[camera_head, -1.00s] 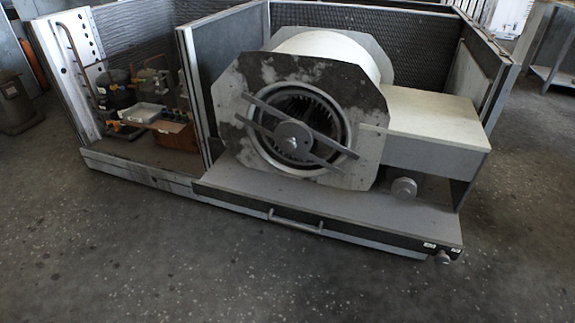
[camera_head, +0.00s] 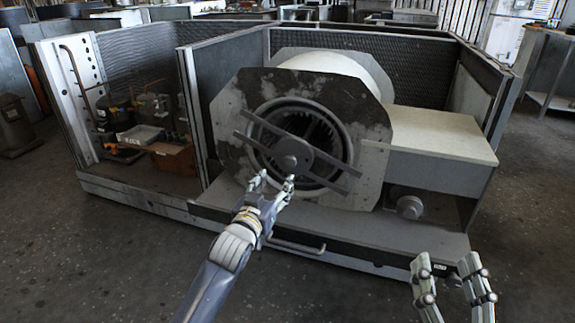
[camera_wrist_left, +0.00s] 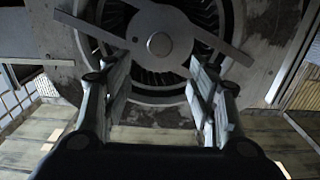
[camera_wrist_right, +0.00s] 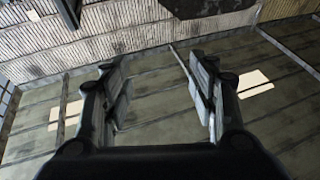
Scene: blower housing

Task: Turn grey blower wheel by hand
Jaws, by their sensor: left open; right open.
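The grey blower wheel (camera_head: 321,132) sits inside a round ring opening in the front plate (camera_head: 366,130) of the blower housing. Its fins show behind a round motor disc with a hub (camera_head: 291,161) and two slanted bars. My left gripper (camera_head: 273,184) is open and empty, in front of the lower part of the opening, apart from the hub in the picture. In the left wrist view the hub (camera_wrist_left: 159,44) and wheel fins (camera_wrist_left: 203,14) lie beyond the spread fingers. My right gripper (camera_head: 446,264) is open and empty, low at the right, in front of the base.
A pale-topped box (camera_head: 440,137) stands right of the housing, with a grey knob (camera_head: 409,207) below it. A handle (camera_head: 296,247) runs along the base's front edge. A compartment with pipes and a brown box (camera_head: 174,157) is at left. Open floor (camera_head: 120,265) lies in front.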

